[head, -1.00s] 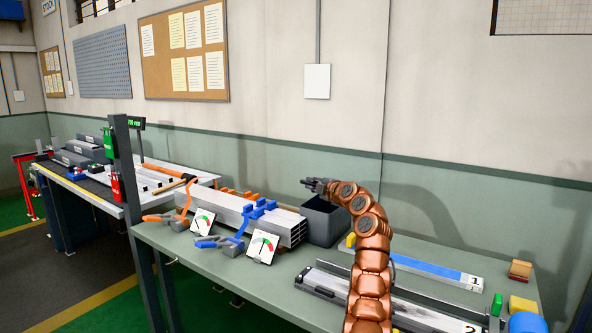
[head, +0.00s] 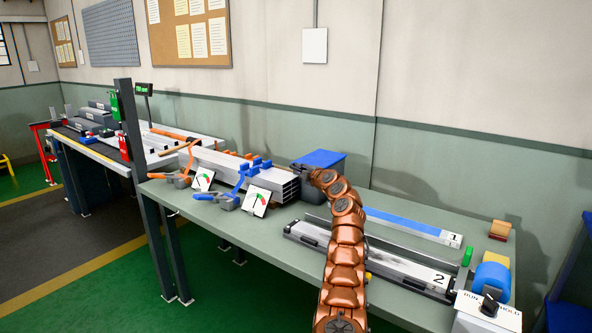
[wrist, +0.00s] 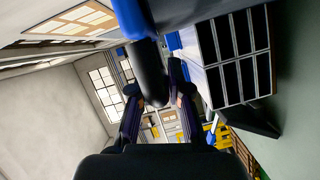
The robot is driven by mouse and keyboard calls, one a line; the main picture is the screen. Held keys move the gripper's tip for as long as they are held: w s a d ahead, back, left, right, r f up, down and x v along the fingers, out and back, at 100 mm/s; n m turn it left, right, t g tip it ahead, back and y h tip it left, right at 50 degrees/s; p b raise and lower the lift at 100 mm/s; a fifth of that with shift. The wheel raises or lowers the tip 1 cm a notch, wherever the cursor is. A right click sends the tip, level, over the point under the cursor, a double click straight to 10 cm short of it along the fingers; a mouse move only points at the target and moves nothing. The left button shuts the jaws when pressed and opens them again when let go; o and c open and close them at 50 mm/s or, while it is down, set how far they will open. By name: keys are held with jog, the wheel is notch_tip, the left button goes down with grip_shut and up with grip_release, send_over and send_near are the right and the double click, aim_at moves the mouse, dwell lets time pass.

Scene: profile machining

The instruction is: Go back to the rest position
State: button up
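My copper-coloured arm rises over the front of the bench in the head view and bends at the top beside the dark grey bin (head: 305,178). In the wrist view my gripper (wrist: 155,92) shows two dark fingers set apart. A black rounded thing with a blue part (wrist: 131,18) lies across the view near the fingertips. I cannot tell what it is or whether it touches the fingers.
Profiles (head: 225,170), clamps and gauge cards (head: 256,201) lie left on the bench (head: 225,222). Tracks labelled 1 (head: 410,224) and 2 (head: 375,262) lie right, with a switch box (head: 485,315). The wall stands close behind. Green floor (head: 130,290) is free at front left.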

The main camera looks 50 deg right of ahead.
jog(key=shift+o, duration=0.7)
jog(key=shift+s, duration=0.1)
